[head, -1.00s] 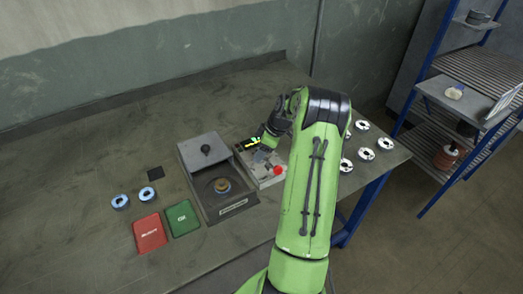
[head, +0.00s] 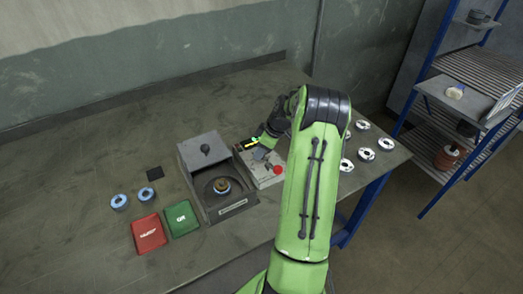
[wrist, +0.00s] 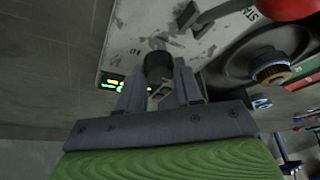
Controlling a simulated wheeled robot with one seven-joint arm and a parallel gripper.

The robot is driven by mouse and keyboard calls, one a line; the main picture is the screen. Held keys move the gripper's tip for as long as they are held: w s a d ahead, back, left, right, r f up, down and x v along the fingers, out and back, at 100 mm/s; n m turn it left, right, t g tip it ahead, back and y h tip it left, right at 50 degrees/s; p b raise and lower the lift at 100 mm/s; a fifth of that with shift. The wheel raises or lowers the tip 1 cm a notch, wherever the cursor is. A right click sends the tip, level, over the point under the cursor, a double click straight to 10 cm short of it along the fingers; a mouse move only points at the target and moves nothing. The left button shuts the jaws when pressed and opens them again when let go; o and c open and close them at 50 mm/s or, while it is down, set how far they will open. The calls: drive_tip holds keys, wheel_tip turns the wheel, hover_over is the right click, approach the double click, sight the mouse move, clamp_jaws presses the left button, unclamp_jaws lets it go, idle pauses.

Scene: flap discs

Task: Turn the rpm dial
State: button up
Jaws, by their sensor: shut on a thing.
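The rpm dial (wrist: 157,64) is a dark round knob on a worn pale grey control box (wrist: 130,40). In the wrist view my gripper (wrist: 158,78) has one finger on each side of the dial and is shut on it. The dial's lower part is partly hidden between the fingers. A small display (wrist: 112,85) with green and yellow digits, too small to read, is beside the dial. In the head view the control box (head: 268,180) stands at the machine's right side, and my wrist hides the dial there.
A red button (head: 277,169) sits on the box. The grey machine (head: 230,208) with a raised lid (head: 204,150) holds a disc (head: 221,186). Red (head: 149,233) and green (head: 181,218) pads and two blue-rimmed discs lie left. Several discs lie right of my arm. The back-left table is clear.

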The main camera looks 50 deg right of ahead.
drive_tip(key=m+h+b, duration=0.1)
drive_tip(key=m, duration=0.1)
drive_tip(key=m+h+b, duration=0.1)
drive_tip(key=m+b, duration=0.1)
drive_tip(key=m, duration=0.1)
drive_tip(key=shift+a+t, duration=0.1)
drive_tip(key=shift+t, duration=0.2)
drive_tip(key=m+h, duration=0.1)
drive_tip(key=m, duration=0.1)
drive_tip(key=m+h+b, duration=0.1)
drive_tip(key=m, duration=0.2)
drive_tip(key=shift+a+m+b, duration=0.15)
drive_tip(key=shift+m+b, duration=0.15)
drive_tip(key=shift+g, duration=0.4)
drive_tip(key=o, duration=1)
drive_tip(key=p+v, duration=0.2)
drive_tip(key=v, duration=1.3)
drive_tip(key=shift+s+a+r+p, duration=0.1)
drive_tip(key=shift+r+p, duration=0.2)
drive_tip(key=shift+r, duration=0.05)
